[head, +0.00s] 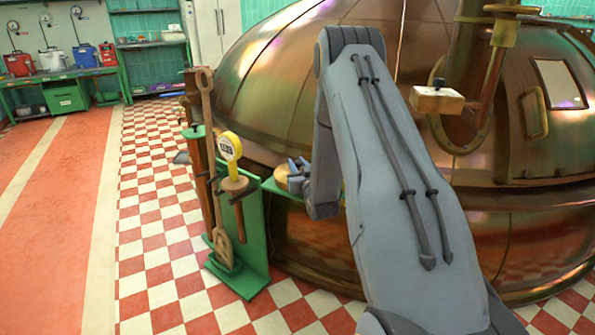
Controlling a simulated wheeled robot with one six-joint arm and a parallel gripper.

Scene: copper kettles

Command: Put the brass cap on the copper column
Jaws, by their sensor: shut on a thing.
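My gripper (298,172) is at the left of my grey arm, low in front of the big copper kettle. It is shut on a small round brass-coloured thing that looks like the brass cap (282,177). The cap is just above or touching a narrow green ledge (285,192); I cannot tell which. My arm hides part of the gripper and whatever is behind it. A copper pipe (487,75) rises at the upper right of the kettle. I cannot tell whether this is the copper column.
A green stand (256,245) with a wooden paddle (212,170) and a yellow gauge (231,147) is left of my gripper. The copper kettle (290,75) fills the right. Green workbenches (70,75) stand at the back left. The tiled floor (150,220) on the left is clear.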

